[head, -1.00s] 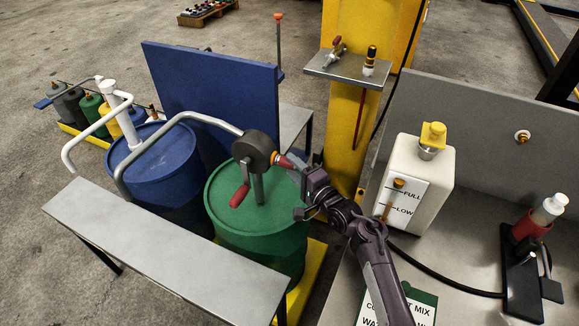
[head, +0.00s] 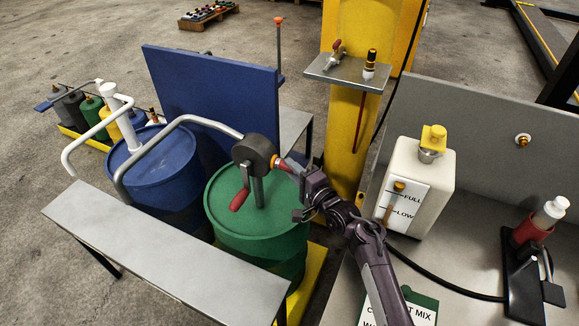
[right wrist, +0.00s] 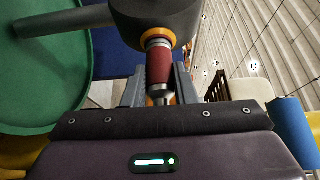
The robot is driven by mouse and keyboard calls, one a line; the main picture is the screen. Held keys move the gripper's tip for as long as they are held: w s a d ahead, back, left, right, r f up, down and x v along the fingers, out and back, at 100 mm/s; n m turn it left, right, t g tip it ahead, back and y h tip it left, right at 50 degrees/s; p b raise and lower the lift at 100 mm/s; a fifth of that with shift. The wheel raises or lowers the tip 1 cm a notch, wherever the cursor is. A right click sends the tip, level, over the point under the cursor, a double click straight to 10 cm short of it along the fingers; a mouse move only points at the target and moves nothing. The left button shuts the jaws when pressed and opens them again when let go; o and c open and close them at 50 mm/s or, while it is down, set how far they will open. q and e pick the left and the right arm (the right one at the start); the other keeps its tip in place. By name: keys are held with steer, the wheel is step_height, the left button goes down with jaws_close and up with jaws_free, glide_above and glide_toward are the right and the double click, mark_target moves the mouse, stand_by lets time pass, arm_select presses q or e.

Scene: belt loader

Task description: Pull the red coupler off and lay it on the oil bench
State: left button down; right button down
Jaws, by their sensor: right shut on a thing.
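The red coupler (right wrist: 159,66) sits at the orange-ringed port of the dark pump head on the green drum, and its metal end points into my right gripper. My right gripper (head: 301,190) is shut on the coupler, with a finger on each side of it in the right wrist view (right wrist: 158,88). The coupler also shows in the head view (head: 284,165), partly hidden by the gripper. The pump head (head: 254,151) has a crank with a red handle (head: 240,200). The grey bench (head: 165,252) in front of the drums is bare. My left gripper is not in view.
The green drum (head: 258,222) and blue drum (head: 155,165) stand behind the bench. A blue panel (head: 215,105) rises behind them. A yellow post (head: 350,130) with a small shelf stands behind my right arm. A white tank (head: 422,185) is at the right.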

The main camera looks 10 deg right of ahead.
steer(key=shift+d, duration=0.15)
steer(key=shift+s+d+p, duration=0.3)
steer(key=shift+d+p, duration=0.1)
stand_by(0.7)
steer(key=shift+s+d+p, duration=0.45)
steer(key=shift+d+p, duration=0.05)
steer(key=shift+d, duration=0.15)
steer(key=shift+s+d+p, duration=0.4)
steer(key=shift+d+p, duration=0.1)
steer(key=shift+d, duration=0.1)
